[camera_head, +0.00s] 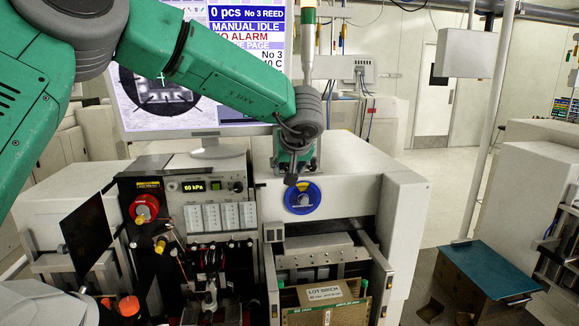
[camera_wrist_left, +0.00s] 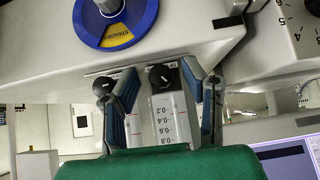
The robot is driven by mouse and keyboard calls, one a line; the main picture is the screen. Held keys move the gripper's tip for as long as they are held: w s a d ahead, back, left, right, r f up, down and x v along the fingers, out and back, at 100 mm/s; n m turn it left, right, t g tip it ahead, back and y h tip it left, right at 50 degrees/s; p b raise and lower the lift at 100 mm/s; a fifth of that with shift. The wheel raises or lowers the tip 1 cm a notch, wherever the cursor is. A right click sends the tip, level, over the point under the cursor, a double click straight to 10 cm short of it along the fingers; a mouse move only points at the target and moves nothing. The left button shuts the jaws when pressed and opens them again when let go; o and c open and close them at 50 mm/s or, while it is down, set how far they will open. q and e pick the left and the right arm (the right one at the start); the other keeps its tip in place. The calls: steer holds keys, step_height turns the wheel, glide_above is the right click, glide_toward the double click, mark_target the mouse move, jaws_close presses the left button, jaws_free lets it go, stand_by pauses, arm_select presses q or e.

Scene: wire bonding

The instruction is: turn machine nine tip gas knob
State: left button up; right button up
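A small black knob (camera_wrist_left: 161,77) sits at the end of a white scale (camera_wrist_left: 166,118) with printed numbers. My left gripper (camera_wrist_left: 160,88) is open, with one finger on each side of this knob and gaps showing between. In the head view, my left gripper (camera_head: 292,172) points down at the machine's upper front, just above a blue dial (camera_head: 303,198). The gripper hides the black knob there. The blue dial (camera_wrist_left: 114,20) also shows in the wrist view, with a yellow STANDBY mark. My right gripper is out of view.
A control panel with a 60 kPa display (camera_head: 194,186) and a red knob (camera_head: 144,208) is left of the dial. A monitor (camera_head: 200,60) stands behind my arm. A labelled box (camera_head: 324,292) sits low in the machine.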

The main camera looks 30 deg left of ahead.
arm_select(q)
steer(key=shift+w, duration=0.1)
steer(key=shift+r, duration=0.25)
steer(key=v, duration=1.1)
steer(key=shift+d, duration=0.2)
steer(key=s+d+f+t+y+b, duration=0.45)
steer(key=f+t+b, duration=0.25)
steer(key=f, duration=0.2)
steer(key=s+a+p+x, duration=0.1)
steer(key=p+x, duration=0.2)
steer(key=x, duration=1)
steer(key=shift+w+a+r+y, duration=0.4)
steer(key=shift+y, duration=0.05)
